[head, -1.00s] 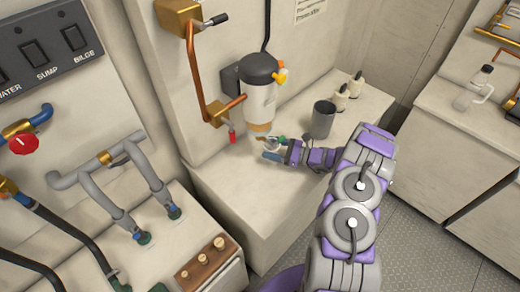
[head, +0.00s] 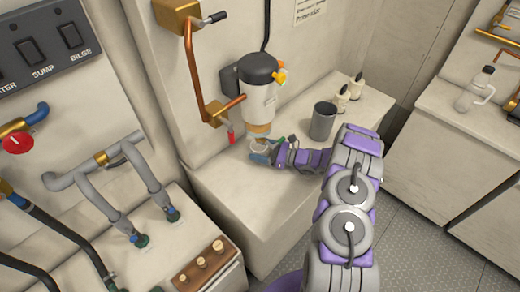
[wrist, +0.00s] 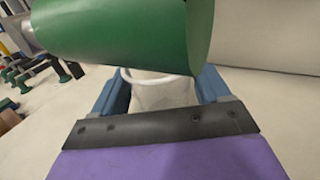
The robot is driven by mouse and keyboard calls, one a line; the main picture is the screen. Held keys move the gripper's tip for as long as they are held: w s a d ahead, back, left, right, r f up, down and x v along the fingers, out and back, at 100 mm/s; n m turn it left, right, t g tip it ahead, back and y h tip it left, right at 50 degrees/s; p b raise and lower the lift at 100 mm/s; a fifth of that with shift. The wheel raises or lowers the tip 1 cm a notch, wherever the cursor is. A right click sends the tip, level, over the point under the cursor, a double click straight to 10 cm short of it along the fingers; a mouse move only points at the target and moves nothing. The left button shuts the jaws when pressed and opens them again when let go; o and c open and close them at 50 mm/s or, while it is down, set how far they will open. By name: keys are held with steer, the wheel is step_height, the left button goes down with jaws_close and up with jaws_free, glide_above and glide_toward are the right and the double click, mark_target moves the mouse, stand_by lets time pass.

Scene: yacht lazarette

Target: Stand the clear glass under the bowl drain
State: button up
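The clear glass (head: 260,147) is upright between the blue fingers of my gripper (head: 262,152). In the wrist view the glass (wrist: 160,92) has a finger against each side, and my gripper (wrist: 162,95) looks shut on it. The filter bowl (head: 259,106), with a dark cap and an amber lower part, hangs on the wall. The glass shows just below the bowl's bottom end. A large green cylinder (wrist: 130,30) hides the far upper part of the glass in the wrist view. The drain outlet and any gap between glass and counter are hard to make out.
A red-handled lever (head: 231,135) hangs left of the bowl. The counter's front left is clear.

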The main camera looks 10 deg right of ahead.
steer(key=o, duration=0.3)
steer(key=shift+o, duration=0.2)
steer(key=shift+r, duration=0.15)
steer(key=p+v, duration=0.2)
steer(key=v, duration=1)
steer(key=shift+s, duration=0.1)
